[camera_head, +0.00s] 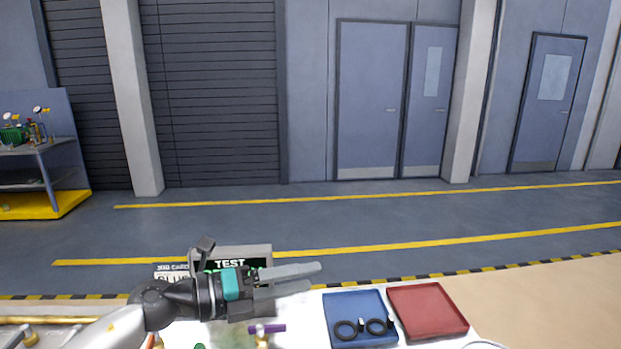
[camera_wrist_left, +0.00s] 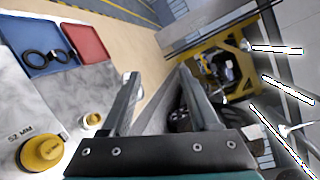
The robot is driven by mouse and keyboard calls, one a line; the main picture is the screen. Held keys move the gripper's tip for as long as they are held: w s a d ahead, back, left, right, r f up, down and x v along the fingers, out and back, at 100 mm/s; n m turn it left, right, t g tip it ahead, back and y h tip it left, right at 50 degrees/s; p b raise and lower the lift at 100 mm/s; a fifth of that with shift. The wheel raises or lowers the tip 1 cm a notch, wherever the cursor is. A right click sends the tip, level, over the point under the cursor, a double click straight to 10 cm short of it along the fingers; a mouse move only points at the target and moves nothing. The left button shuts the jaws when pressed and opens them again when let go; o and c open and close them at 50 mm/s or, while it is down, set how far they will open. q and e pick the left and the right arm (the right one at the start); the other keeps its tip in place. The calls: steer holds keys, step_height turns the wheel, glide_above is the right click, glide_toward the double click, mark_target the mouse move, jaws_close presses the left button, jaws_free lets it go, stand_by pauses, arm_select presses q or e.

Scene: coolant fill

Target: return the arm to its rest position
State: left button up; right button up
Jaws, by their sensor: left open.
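My left gripper (camera_head: 313,277) reaches in from the left in the head view, above the white work surface and to the left of the blue tray. In the left wrist view its two fingers (camera_wrist_left: 160,80) stand apart with nothing between them. My right gripper is in neither view.
A blue tray (camera_head: 339,303) holds two black rings (camera_head: 346,330); an empty red tray (camera_head: 428,309) is to its right. A box marked TEST (camera_head: 240,253) stands behind my left gripper. A purple-handled part (camera_head: 267,328) is below it. The wrist view shows a yellow cap (camera_wrist_left: 43,153) on the surface.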

arm_select(q)
step_height(320, 180, up, 3)
steer(key=a+n+t+y, duration=0.3)
steer(key=n+t, duration=0.8)
steer(key=n, duration=0.3)
steer(key=s+a+f+n+g+y, duration=0.1)
steer(key=s+a+f+n+y, duration=0.1)
steer(key=a+f+n+y, duration=0.9)
steer(key=s+f+n+g+y, duration=0.3)
steer(key=s+f+n+g, duration=0.35)
steer(key=s+f, duration=0.3)
steer(key=s+f+n+g+h, duration=0.1)
steer(key=s+f+g, duration=0.2)
steer(key=s, duration=0.5)
steer(key=s+f+n+g+h, duration=0.1)
steer(key=s+f+n+g, duration=0.2)
steer(key=s, duration=0.5)
step_height(320, 180, down, 27)
steer(key=s+m+g+b, duration=0.1)
steer(key=g+b, duration=0.1)
steer(key=b, duration=0.4)
steer(key=s+a+f+b, duration=0.1)
steer(key=s+f+b, duration=0.2)
steer(key=s+f, duration=0.5)
steer(key=s+a+f+g+b, duration=0.1)
steer(key=s+f+b, duration=0.2)
steer(key=s+f, duration=0.5)
step_height(320, 180, down, 5)
steer(key=shift+a, duration=0.35)
